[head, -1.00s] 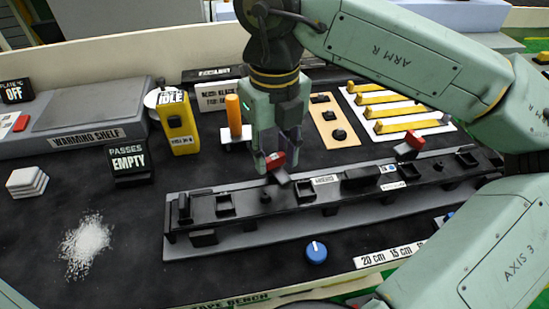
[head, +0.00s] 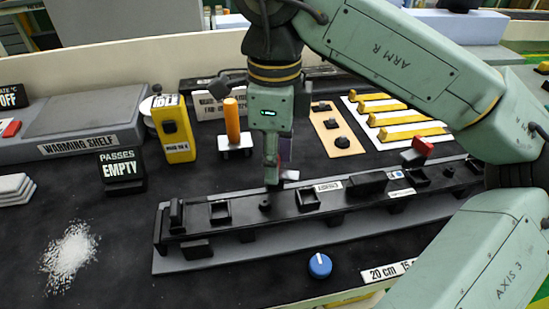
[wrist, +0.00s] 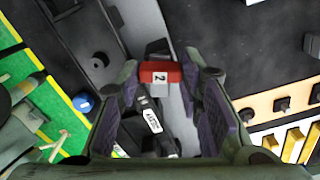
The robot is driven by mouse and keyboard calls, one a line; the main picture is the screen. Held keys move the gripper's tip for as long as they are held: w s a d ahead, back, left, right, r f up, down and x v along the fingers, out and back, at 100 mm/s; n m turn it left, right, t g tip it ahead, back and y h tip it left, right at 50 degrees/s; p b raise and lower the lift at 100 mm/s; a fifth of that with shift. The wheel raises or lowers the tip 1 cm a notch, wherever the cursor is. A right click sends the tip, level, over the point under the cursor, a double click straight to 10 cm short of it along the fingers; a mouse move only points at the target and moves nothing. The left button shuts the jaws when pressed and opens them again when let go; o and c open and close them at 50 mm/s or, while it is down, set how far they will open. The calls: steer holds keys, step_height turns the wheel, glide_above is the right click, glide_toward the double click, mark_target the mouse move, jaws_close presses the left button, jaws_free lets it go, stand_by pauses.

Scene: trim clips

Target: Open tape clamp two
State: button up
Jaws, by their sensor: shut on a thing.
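The red tip of clamp two (wrist: 161,73), marked "2", sits between the fingertips of my gripper (wrist: 166,82) in the wrist view. My gripper is shut on it. In the head view my gripper (head: 272,178) points down at the back side of the long black tape fixture (head: 235,226), and the red tip is hidden there. Whether the clamp's arm is raised or lowered is hard to tell. Another clamp with a red tip (head: 418,152) stands tilted up farther right on the fixture.
A blue knob (head: 320,265) is in front of the fixture. Behind it stand a yellow "IDLE" box (head: 174,130), an orange post (head: 232,120) and a tan board with black knobs (head: 337,130). Yellow bars (head: 390,107) lie at the back right. White granules (head: 70,257) lie at the left.

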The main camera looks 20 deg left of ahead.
steer(key=shift+n, duration=0.6)
steer(key=o, duration=1.2)
steer(key=shift+c, duration=0.2)
step_height(320, 180, up, 12)
stand_by(0.3)
